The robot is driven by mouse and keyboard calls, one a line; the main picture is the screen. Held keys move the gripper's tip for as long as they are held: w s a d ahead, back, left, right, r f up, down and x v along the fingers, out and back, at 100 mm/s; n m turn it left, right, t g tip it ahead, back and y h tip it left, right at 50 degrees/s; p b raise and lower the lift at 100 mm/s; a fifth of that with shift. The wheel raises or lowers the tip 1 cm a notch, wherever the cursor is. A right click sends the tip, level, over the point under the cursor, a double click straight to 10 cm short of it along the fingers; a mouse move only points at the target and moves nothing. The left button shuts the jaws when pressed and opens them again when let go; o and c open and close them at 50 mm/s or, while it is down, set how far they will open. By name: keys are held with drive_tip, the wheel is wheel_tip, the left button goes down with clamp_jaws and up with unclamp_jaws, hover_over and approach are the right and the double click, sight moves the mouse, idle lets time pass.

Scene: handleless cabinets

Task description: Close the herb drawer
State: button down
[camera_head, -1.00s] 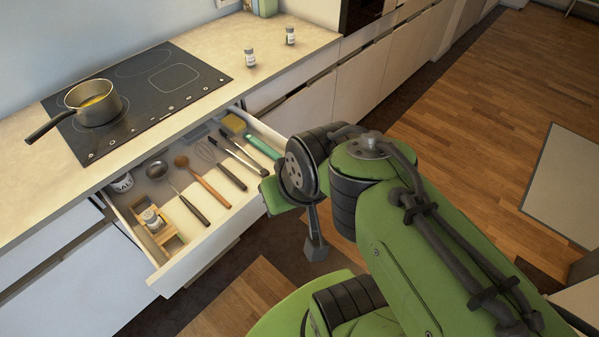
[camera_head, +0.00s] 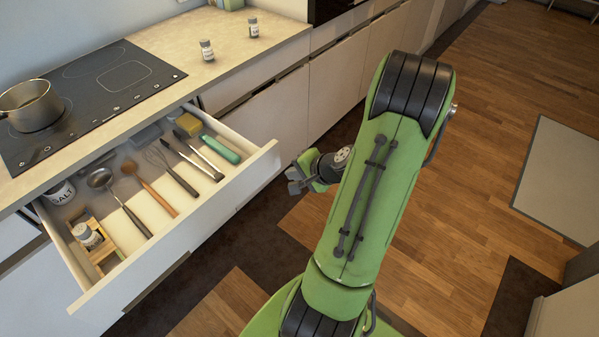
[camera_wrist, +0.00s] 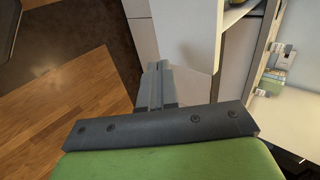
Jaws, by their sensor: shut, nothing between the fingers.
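A white drawer (camera_head: 195,232) stands pulled out below the counter in the head view. It holds several utensils, a green-handled item, a yellow sponge-like block and a small wooden rack (camera_head: 97,245) with a jar; no label tells me if this is the herb drawer. My gripper (camera_head: 297,181) is to the right of the drawer's front right corner, apart from it in the picture. In the wrist view my gripper's fingers (camera_wrist: 158,80) are together and empty, beside white panels.
The counter carries a cooktop (camera_head: 115,80) with a pot (camera_head: 32,106) and two small jars (camera_head: 207,50). Closed white cabinet fronts (camera_head: 335,85) run back along the right. The wooden floor (camera_head: 465,190) is open, with a pale panel (camera_head: 565,180) at the far right.

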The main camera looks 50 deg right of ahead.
sight(268, 167)
drive_tip(key=w+f, duration=0.1)
drive_tip(key=w, duration=0.3)
drive_tip(key=w+f, duration=0.1)
drive_tip(key=w, duration=0.1)
drive_tip(key=shift+w+f+b, duration=0.3)
drive_tip(key=shift+f+b, duration=0.05)
drive_tip(key=shift+b, duration=0.05)
drive_tip(key=shift+w, duration=0.15)
drive_tip(key=shift+w, duration=0.15)
